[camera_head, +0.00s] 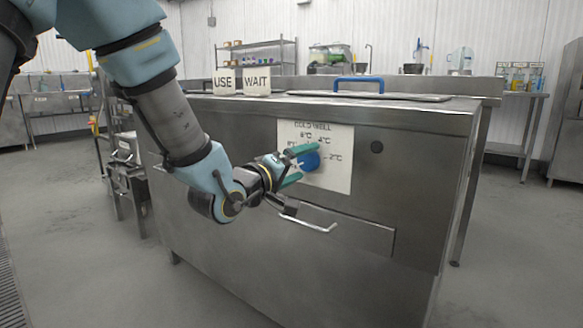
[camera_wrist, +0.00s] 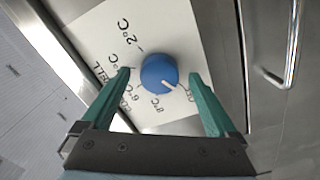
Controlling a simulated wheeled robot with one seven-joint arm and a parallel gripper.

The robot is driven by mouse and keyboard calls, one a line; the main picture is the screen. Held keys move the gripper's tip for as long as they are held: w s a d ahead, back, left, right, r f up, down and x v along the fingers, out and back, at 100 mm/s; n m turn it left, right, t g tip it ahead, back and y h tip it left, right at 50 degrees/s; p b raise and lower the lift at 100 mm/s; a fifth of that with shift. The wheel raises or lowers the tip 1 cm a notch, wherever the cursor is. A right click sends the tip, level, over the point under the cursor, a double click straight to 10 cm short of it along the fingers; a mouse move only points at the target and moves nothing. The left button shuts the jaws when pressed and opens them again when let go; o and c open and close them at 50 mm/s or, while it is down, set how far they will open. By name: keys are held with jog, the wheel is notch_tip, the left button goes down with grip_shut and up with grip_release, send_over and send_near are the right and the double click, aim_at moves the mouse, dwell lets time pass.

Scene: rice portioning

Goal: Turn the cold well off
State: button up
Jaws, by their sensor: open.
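The cold well's round blue knob (camera_head: 309,161) sits on a white dial plate (camera_head: 340,170) on the steel counter's front. The plate is marked COLD WELL with temperatures around the knob. My gripper (camera_head: 304,164) is open at the plate, its two green fingers above and below the knob. In the wrist view the knob (camera_wrist: 158,74) lies between the fingertips of my gripper (camera_wrist: 160,74), with a visible gap on each side. The knob's white pointer aims at the lower right, toward a label partly hidden by the right finger, which seems to read OFF.
A drawer with a bar handle (camera_head: 312,225) is just below the plate; the handle also shows in the wrist view (camera_wrist: 291,45). USE (camera_head: 224,82) and WAIT (camera_head: 256,81) signs and a lid with a blue handle (camera_head: 358,80) are on the counter top.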

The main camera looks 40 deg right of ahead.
jog(key=b+v, duration=0.3)
jog(key=v, duration=0.5)
jog(key=shift+f, duration=0.25)
jog(key=shift+a+b, duration=0.15)
jog(key=shift+b, duration=0.45)
jog(key=b+v, duration=0.2)
jog(key=b, duration=0.4)
jog(key=shift+r, duration=0.2)
jog(key=shift+r, duration=0.1)
